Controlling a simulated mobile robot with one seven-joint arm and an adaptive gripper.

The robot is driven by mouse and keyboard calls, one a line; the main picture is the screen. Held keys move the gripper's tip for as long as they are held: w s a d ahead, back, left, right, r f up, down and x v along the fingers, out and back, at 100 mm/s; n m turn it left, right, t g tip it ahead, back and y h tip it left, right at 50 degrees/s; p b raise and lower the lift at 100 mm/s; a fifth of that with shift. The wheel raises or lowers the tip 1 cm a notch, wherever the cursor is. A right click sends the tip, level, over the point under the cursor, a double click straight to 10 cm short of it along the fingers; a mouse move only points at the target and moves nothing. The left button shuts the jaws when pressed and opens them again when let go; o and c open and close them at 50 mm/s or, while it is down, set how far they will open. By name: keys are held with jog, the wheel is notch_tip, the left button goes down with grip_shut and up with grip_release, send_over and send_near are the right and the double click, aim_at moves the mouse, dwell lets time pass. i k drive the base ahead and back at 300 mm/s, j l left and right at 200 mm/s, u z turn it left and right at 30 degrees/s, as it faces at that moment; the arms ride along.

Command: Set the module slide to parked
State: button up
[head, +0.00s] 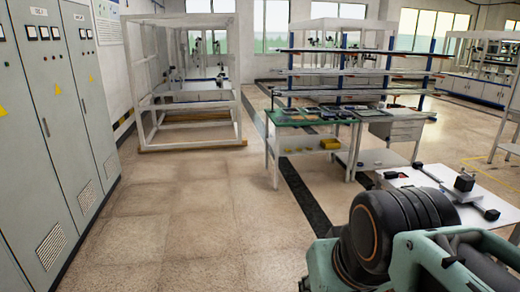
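A white table (422,177) at the right carries a small fixture (452,197) with a pale bar and black blocks. I cannot tell whether this fixture is the module slide, nor read its position. A large white gantry-like frame (237,105) stands at the back left, and no slide on it can be made out. My arm's dark and teal links fill the bottom right and hide part of the white table. My gripper is not in view.
Grey electrical cabinets (62,120) line the left wall. A green-topped workbench (290,118) with trays stands mid-room, before a tall shelf rack (350,72). The tiled floor (180,215) at centre-left is clear.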

aim_at(462, 190)
jog(key=i+z, duration=0.3)
jog(key=i, duration=0.2)
jog(key=i+j+z, duration=0.1)
jog(key=i+z, duration=0.25)
jog(key=i, duration=0.2)
jog(key=i+z, duration=0.9)
jog(key=k+j, duration=0.05)
